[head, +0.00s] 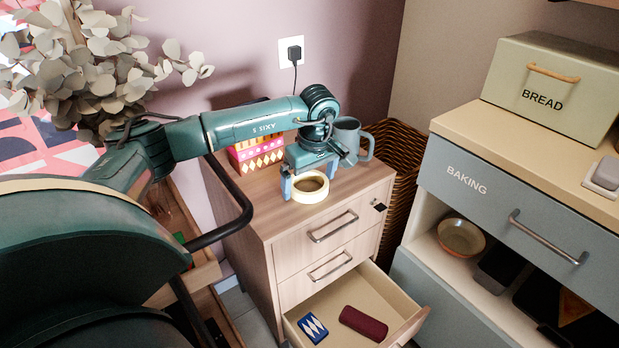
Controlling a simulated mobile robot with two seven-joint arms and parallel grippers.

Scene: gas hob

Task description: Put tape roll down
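A cream tape roll (310,196) is at the front of the wooden drawer cabinet's top (349,184), with its hole facing up. My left gripper (310,180) points down over it, with one blue finger at the roll's left side and the other at its right back side. The fingers appear to be shut on the roll. I cannot tell whether the roll's underside touches the cabinet top or is slightly above it. My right gripper is not in view.
A blue-grey mug (349,138) and a pink patterned box (258,150) stand behind my gripper. The cabinet's bottom drawer (371,283) is open, holding a maroon case (363,323) and a blue-white patterned item (312,328). A wicker basket (402,160) stands right of the cabinet.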

